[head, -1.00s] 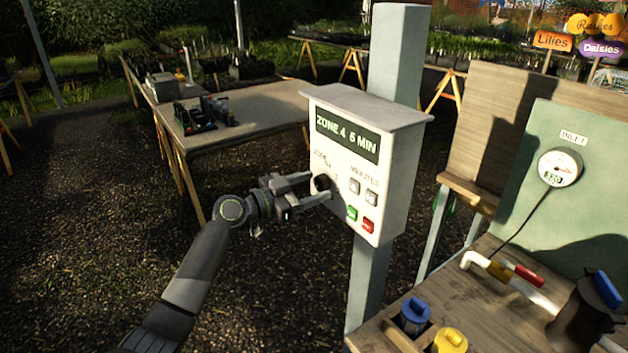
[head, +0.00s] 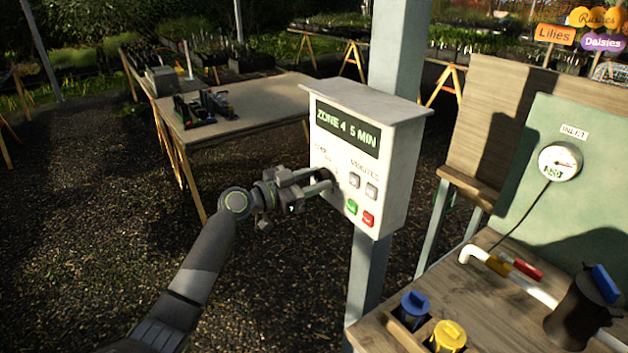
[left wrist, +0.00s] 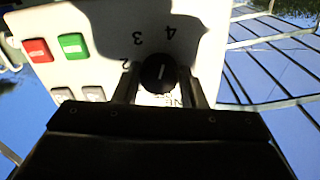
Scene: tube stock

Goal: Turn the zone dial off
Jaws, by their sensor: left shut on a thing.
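The white control box (head: 392,198) is fixed to a grey post. Its display (head: 347,132) reads "ZONE 4 5 MIN". The black zone dial (left wrist: 158,74) shows in the left wrist view between my left gripper's fingers, with the numbers 2, 3 and 4 around it. A pale mark on the dial runs roughly toward the 3 and 4 side. My left gripper (head: 324,181) is shut on the dial and covers most of it in the head view. The "off" position is hidden. My right gripper is not in view.
Grey buttons (head: 371,191), a green button (head: 351,207) and a red button (head: 368,218) sit close beside the dial. A bench with pipes, blue-capped (head: 415,305) and yellow-capped (head: 449,336) containers stands at the lower right. A table (head: 260,98) is behind.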

